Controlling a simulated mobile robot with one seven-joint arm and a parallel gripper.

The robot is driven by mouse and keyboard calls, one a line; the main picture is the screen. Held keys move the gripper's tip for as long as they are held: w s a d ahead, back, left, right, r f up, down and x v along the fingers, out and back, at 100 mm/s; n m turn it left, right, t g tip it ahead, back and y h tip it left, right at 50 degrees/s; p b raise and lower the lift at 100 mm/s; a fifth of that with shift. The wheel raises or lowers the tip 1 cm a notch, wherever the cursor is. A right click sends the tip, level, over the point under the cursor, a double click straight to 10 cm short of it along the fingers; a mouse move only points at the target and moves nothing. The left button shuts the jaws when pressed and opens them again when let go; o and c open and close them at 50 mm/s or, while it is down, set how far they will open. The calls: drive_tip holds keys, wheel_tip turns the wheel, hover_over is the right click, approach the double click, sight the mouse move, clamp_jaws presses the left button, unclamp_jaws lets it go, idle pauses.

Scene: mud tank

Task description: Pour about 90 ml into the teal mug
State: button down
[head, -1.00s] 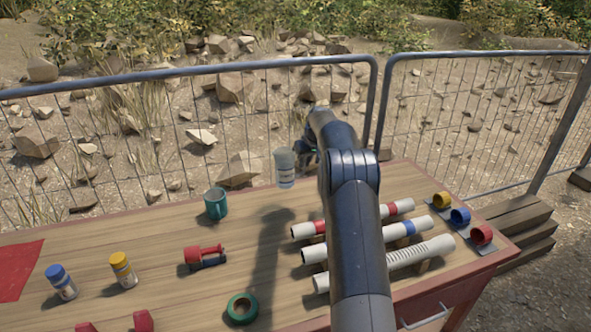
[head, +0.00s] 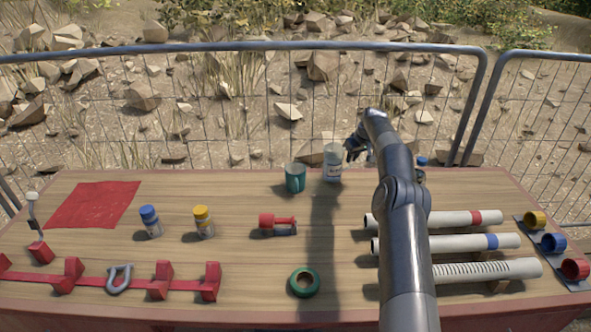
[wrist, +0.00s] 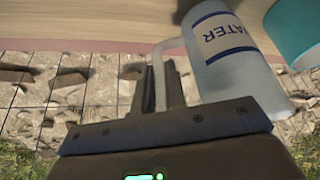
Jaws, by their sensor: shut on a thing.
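A translucent jug labelled WATER (head: 332,167) is held by its handle in my gripper (head: 349,150). It looks upright and seems just above the table near the back edge. The teal mug (head: 295,180) stands upright on the table, a little left of the jug, with a small gap between them. In the wrist view my gripper (wrist: 166,78) is shut on the handle at the side of the jug (wrist: 235,75). The mug (wrist: 298,28) shows beyond the jug at upper right, cut off by the frame. The water level and the inside of the mug cannot be made out.
A red tool (head: 278,225) and green tape roll (head: 304,283) lie in front of the mug. Blue-capped (head: 151,222) and yellow-capped (head: 203,222) bottles stand left. White pipes (head: 450,243) lie right, partly behind my arm. A wire fence (head: 230,110) runs behind the table.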

sight(340, 148)
drive_tip(key=shift+w+a+f, duration=0.1)
drive_tip(key=shift+a+f, duration=0.1)
idle(0.3)
drive_tip(key=shift+s+a+r+n+t+h, duration=0.15)
drive_tip(key=shift+a+r+h, duration=0.25)
drive_tip(key=shift+r+h, duration=0.2)
drive_tip(key=shift+s+a+r+n+t+h, duration=0.1)
drive_tip(key=shift+a+r+n+t+h, duration=0.05)
drive_tip(key=shift+a+r+h, duration=0.35)
drive_tip(key=shift+s+a+r+h, duration=0.15)
drive_tip(key=shift+a+r+h, duration=0.45)
drive_tip(key=shift+h, duration=0.3)
drive_tip(key=a+h, duration=0.1)
drive_tip(key=a+r+t+h, duration=0.1)
drive_tip(key=a+n, duration=0.1)
drive_tip(key=shift+s+r+h, duration=0.15)
drive_tip(key=shift+s+h, duration=0.25)
drive_tip(key=shift+s+a+r+t+h, duration=0.1)
drive_tip(key=shift+a+r+t+h, duration=0.15)
drive_tip(key=shift+r+h, duration=0.2)
drive_tip(key=shift+a+r+t+h, duration=0.25)
drive_tip(key=shift+r+h, duration=0.1)
drive_tip(key=shift+r, duration=0.2)
drive_tip(key=shift+s+a+n+h, duration=0.1)
drive_tip(key=shift+a+n+h, duration=0.15)
drive_tip(key=shift+n+h, duration=0.25)
drive_tip(key=shift+p, duration=0.3)
drive_tip(key=shift+s+a+r+t+h, duration=0.15)
drive_tip(key=shift+a+r+t+h, duration=0.4)
drive_tip(key=shift+h, duration=0.25)
